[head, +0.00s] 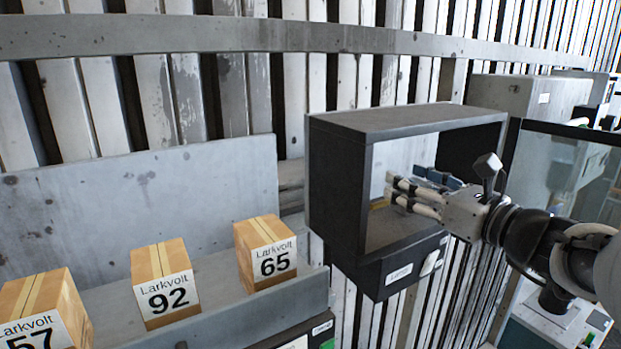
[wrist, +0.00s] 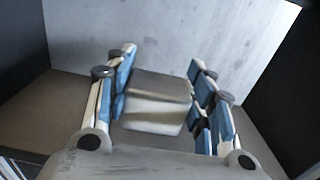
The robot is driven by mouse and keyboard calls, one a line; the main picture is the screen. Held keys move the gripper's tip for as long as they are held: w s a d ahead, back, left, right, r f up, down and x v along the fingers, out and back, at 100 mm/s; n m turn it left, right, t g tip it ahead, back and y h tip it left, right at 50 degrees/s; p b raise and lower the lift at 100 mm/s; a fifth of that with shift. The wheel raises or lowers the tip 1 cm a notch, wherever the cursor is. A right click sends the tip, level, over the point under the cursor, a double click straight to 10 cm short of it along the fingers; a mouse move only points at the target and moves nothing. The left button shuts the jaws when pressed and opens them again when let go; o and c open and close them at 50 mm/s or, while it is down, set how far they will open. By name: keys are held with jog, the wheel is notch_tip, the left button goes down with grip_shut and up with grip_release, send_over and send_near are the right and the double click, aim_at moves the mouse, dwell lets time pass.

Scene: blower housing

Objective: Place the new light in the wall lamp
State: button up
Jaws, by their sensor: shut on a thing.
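The wall lamp seems to be the dark open-fronted box (head: 335,190) on the slatted wall in the head view, with a pale inside back wall. My gripper (head: 408,184) reaches into its opening from the right. In the wrist view my gripper (wrist: 160,80) is shut on a pale, blurred, block-like piece (wrist: 155,105), held between the blue finger pads. This may be the new light, but its kind is not clear. In the head view the fingers hide most of it. The wrist view shows the box's back wall beyond the fingertips, with a brown floor below. I cannot tell whether the piece touches the box.
Larkvolt cartons marked 57 (head: 45,310), 92 (head: 165,283) and 65 (head: 265,250) stand on a grey ledge (head: 215,300) at left. A grey rail (head: 220,35) crosses the wall above. A glass-sided case (head: 560,165) stands at right, close to my arm.

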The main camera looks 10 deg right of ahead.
jog(key=shift+f, duration=0.15)
jog(key=o, duration=1.1)
jog(key=b+v, duration=0.1)
jog(key=v, duration=1.1)
